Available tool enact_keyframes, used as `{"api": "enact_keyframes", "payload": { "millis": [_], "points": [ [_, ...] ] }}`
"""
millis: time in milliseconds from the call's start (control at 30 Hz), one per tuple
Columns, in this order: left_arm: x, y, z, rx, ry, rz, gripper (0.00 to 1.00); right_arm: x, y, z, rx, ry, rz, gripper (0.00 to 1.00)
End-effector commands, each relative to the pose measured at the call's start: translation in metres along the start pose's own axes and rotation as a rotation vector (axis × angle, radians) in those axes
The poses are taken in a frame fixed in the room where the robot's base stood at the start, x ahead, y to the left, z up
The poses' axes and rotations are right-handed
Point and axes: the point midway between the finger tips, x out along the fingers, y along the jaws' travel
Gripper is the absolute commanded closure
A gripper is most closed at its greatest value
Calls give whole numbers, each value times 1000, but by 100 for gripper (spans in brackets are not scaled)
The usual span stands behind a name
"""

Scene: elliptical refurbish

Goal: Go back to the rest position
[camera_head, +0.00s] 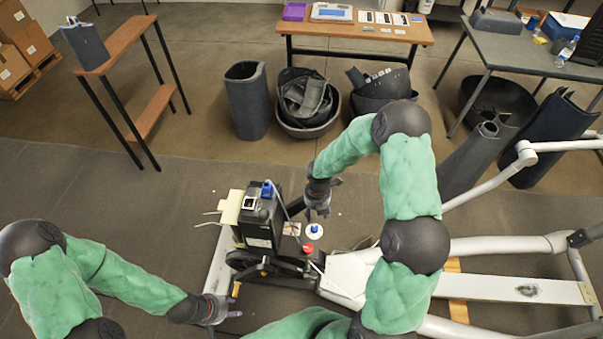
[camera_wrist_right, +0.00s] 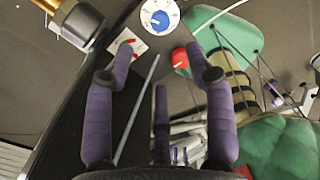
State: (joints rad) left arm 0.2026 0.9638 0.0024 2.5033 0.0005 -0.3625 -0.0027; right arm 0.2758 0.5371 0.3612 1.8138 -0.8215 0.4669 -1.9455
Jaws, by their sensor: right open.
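The blue dial (camera_wrist_right: 159,16) lies beyond the fingertips, and the red knob (camera_wrist_right: 180,59) shows beside the right finger. My left gripper (camera_head: 222,308) is low at the left, beside the front end of the machine. Its fingers are too small to judge.
The elliptical's white frame (camera_head: 500,290) stretches right. A wooden-topped table (camera_head: 355,32) and a grey table (camera_head: 520,52) stand at the back. Dark bins (camera_head: 247,100) and shells sit on the floor. A narrow wooden shelf (camera_head: 118,42) is at the left. Floor between is open.

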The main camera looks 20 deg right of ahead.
Motion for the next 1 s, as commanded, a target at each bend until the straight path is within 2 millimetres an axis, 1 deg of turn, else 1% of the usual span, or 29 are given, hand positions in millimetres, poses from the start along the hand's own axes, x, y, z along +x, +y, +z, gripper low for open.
{"api": "enact_keyframes", "payload": {
  "millis": [167,233,267,367,467,500,600,700,833,967,1000],
  "points": [
    [0,0,0,0,0,0,60,0,0,0,1,0,0,45],
    [0,0,0,0,0,0,60,2,1,-3,18,6,4,45],
    [1,0,0,0,0,0,60,4,2,-6,36,12,9,45],
    [3,-1,0,0,0,0,60,14,9,-26,159,53,35,45],
    [6,-2,0,0,0,0,60,29,21,-57,381,121,69,45],
    [7,-3,0,0,0,0,60,34,25,-71,488,152,80,45],
    [10,-4,0,0,0,0,60,46,35,-103,761,228,93,45],
    [13,-5,0,0,0,0,60,56,42,-131,1025,296,85,45],
    [16,-6,-1,0,0,0,60,66,46,-164,1371,371,53,45],
    [20,-7,-1,0,0,0,60,76,45,-195,1732,426,-6,45],
    [22,-8,-1,0,0,0,60,78,43,-203,1847,438,-26,45]
  ]
}}
